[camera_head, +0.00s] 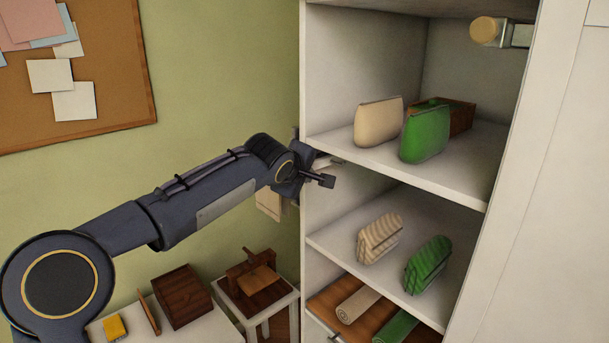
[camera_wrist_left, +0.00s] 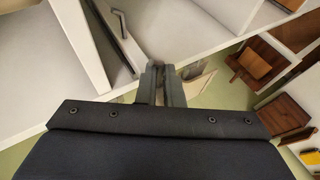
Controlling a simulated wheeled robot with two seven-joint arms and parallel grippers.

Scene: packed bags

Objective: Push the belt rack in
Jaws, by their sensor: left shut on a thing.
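My left gripper (camera_head: 322,180) is at the front left edge of the white cabinet (camera_head: 315,80), just below the upper shelf. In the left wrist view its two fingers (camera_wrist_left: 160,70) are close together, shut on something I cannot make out. A small pale piece (camera_head: 326,161) shows beside the gripper at the cabinet edge. I cannot tell whether it is part of the belt rack. A dark angled bar (camera_wrist_left: 121,22) shows in a grey recess left of the fingers. No belt rack can be made out clearly. My right gripper is not in view.
The upper shelf holds a cream bag (camera_head: 378,122), a green bag (camera_head: 425,135) and a brown box (camera_head: 455,115). Striped bags (camera_head: 378,238) sit below, above a wooden tray (camera_head: 325,303) with rolls. A small table (camera_head: 290,305) stands left of the cabinet.

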